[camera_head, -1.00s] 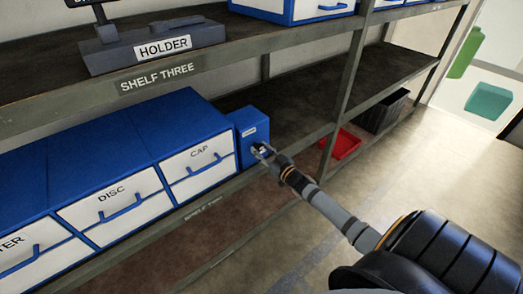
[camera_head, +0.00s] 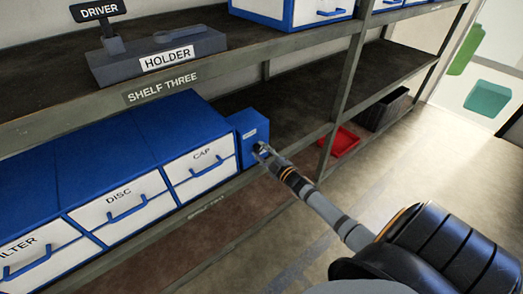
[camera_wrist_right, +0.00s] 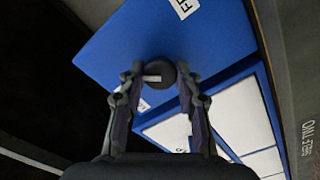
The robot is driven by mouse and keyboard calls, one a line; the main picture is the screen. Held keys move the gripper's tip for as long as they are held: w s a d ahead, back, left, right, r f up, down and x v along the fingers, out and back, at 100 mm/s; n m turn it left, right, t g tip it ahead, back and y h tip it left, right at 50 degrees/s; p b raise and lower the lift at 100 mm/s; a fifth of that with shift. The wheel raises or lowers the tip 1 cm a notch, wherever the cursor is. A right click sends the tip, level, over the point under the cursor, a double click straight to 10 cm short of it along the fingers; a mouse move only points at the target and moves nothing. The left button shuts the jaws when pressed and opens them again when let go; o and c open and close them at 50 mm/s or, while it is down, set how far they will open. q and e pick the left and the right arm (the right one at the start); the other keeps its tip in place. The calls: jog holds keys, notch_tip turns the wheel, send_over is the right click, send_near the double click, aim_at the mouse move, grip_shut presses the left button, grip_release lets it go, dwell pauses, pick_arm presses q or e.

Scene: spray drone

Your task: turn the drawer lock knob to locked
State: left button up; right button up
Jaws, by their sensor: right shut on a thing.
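The drawer lock knob (camera_wrist_right: 160,71) is a round dark knob with a white bar mark, on the face of a small blue box (camera_head: 250,126) at the right end of the drawer row. In the right wrist view the white bar lies about level across the picture. My right gripper (camera_wrist_right: 161,82) has its two fingers on either side of the knob, shut on it. In the head view the right gripper (camera_head: 262,152) reaches the box's front and mostly hides the knob. My left gripper is not in view.
White-fronted blue drawers marked CAP (camera_head: 202,167) and DISC (camera_head: 122,205) stand left of the box. Shelf three (camera_head: 160,88) runs above, with a holder (camera_head: 160,58) on it. A red bin (camera_head: 343,143) and a dark crate (camera_head: 387,108) sit to the right.

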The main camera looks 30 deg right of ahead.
jog(key=n, duration=0.3)
jog(key=shift+n, duration=0.4)
jog(key=shift+n+p, duration=0.35)
jog(key=shift+n, duration=1.55)
jog(key=shift+f, duration=0.1)
jog(key=o, duration=1.2)
jog(key=shift+c, duration=0.2)
jog(key=shift+s, duration=0.25)
jog(key=s, duration=1.1)
jog(key=shift+s+d, duration=0.25)
jog(key=shift+d, duration=0.2)
